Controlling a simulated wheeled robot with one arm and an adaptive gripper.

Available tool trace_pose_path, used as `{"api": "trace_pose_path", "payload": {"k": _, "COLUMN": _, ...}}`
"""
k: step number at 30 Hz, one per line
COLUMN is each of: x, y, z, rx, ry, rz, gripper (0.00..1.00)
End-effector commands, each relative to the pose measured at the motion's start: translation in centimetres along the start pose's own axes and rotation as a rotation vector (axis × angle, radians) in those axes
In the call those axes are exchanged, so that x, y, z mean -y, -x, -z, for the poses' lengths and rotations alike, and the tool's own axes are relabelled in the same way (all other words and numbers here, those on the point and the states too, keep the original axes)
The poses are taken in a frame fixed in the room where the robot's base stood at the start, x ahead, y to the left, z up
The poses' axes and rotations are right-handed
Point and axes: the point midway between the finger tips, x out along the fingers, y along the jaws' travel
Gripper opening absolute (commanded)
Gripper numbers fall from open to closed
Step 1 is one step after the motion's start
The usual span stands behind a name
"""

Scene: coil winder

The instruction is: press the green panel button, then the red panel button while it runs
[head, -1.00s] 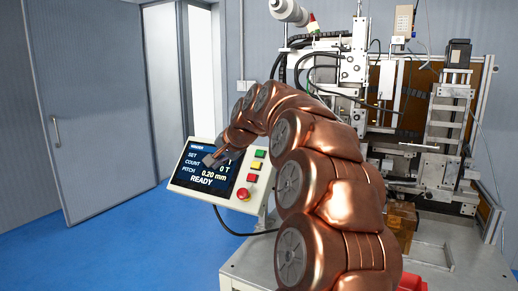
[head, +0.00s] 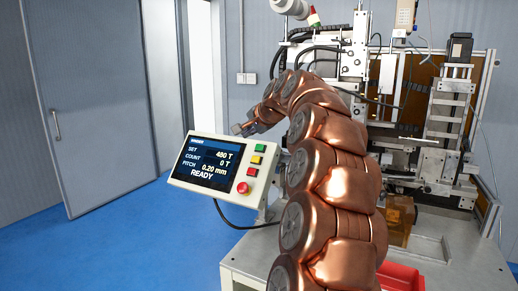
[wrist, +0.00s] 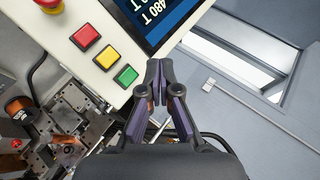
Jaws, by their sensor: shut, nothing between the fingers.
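The control panel (head: 206,193) stands tilted on the machine table, its screen (head: 207,163) reading SET 480 T, COUNT 0 T, PITCH 0.20 mm, READY. The green button (head: 260,147) is at the top of a column, with a yellow button (head: 256,160) below it and the red button (head: 252,172) under that. In the wrist view the green button (wrist: 126,76) is just left of my shut, empty gripper (wrist: 159,64), and the red button (wrist: 85,37) is farther up left. In the head view my gripper (head: 238,129) is beside the panel's top edge; I cannot tell whether it touches.
A red mushroom knob (head: 243,188) sits below the buttons. The coil winder (head: 420,140) fills the back right, with a red tray (head: 399,278) on the table (head: 440,252). Open blue floor (head: 110,245) lies to the left.

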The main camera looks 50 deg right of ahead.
Motion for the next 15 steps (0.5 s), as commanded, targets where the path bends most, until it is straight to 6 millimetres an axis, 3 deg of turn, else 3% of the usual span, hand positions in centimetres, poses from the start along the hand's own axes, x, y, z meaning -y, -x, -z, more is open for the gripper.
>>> {"api": "trace_pose_path", "payload": {"k": 15, "x": -3.1, "y": -4.3, "z": 3.0, "rx": 0.001, "ry": 0.000, "rz": -0.001, "gripper": 0.00}}
